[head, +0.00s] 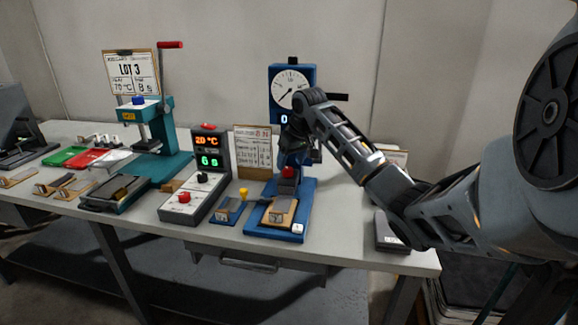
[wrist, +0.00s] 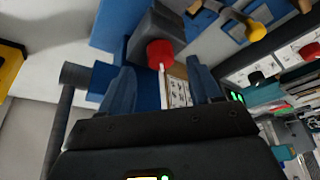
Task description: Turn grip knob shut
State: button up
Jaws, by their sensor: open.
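The red grip knob (head: 288,172) sits on a dark grey clamp block low on the blue tester (head: 309,190), which has a round dial on top. In the wrist view the red knob (wrist: 160,53) shows just past the fingertips, roughly centred between them. My gripper (wrist: 161,72) is open, with one blue-grey finger on each side and nothing held. In the head view my gripper (head: 290,156) is right above the knob, partly hidden by my arm. I cannot tell whether the fingers touch the knob, or how far it is turned.
A control box (head: 209,160) with lit displays and its own red knob stands left of the tester. A small blue holder with a yellow knob (head: 243,192) lies between them. A teal press (head: 160,140) stands further left. A paper card (head: 254,146) stands behind.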

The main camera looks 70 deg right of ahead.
aim_at(288, 168)
jog(key=shift+x, duration=1.55)
jog(key=shift+r, duration=0.1)
jog(key=shift+c, duration=0.2)
jog(key=c, duration=1)
